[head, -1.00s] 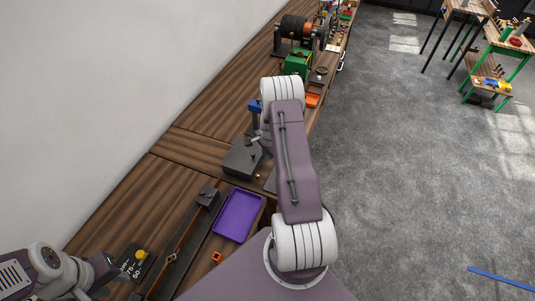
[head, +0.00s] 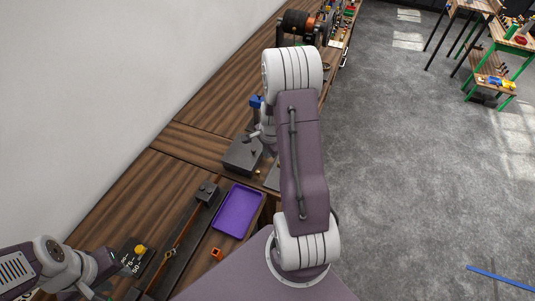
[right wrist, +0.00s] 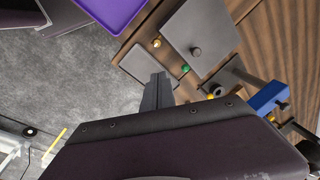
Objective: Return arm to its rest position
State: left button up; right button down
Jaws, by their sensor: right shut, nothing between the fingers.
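My right arm (head: 302,150) is mauve and white and stretches up the middle of the head view. It hides most of its own wrist and gripper there. In the right wrist view my right gripper (right wrist: 157,92) is shut and empty, in front of the bench edge and apart from the grey plate (right wrist: 200,35). My left arm (head: 50,255) comes in at the lower left of the head view. Its gripper (head: 100,288) is near the picture's bottom edge, partly cut off, and its jaws are unclear.
A wooden bench (head: 110,205) runs along the wall with a purple tray (head: 237,211), a dark grey block (head: 242,155) and a blue clamp-like part (right wrist: 268,98). A motor-like machine (head: 298,26) stands farther along.

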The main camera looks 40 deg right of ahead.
pick_arm(q)
jog(key=shift+s+d+r, duration=0.1)
jog(key=shift+s+d, duration=0.1)
jog(key=shift+s, duration=0.05)
jog(key=shift+w, duration=0.1)
